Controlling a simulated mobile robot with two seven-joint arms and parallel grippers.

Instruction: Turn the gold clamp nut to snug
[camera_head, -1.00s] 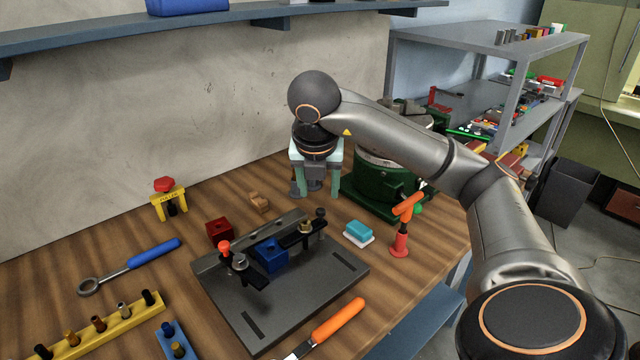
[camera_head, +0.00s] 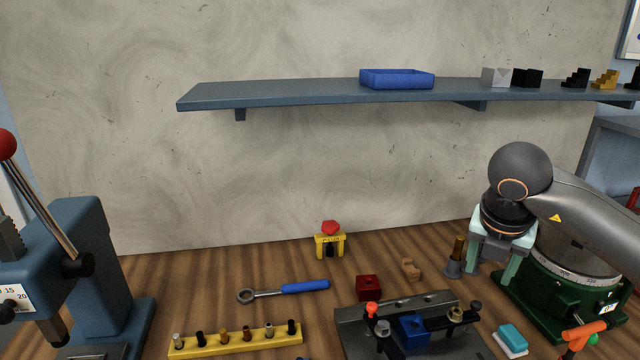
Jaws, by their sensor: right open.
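The gold clamp nut (camera_head: 456,315) sits on the right-hand clamp of a dark fixture plate (camera_head: 362,340) at the bottom of the view. A blue block (camera_head: 413,330) lies between the two clamps. The left clamp carries a silver nut (camera_head: 383,327) and a red-orange knob (camera_head: 371,308). My right gripper (camera_head: 492,264) points down, open, with its pale green fingers apart and nothing seen between them. It is above and behind the fixture, to the right of the gold nut and apart from it. My left gripper is out of view.
A blue-handled ring wrench (camera_head: 290,288) lies left of the fixture. A green round machine (camera_head: 560,285) stands close right of my right gripper. A small brass part in a grey base (camera_head: 455,262) is just left of it. A blue press (camera_head: 85,270) stands at far left.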

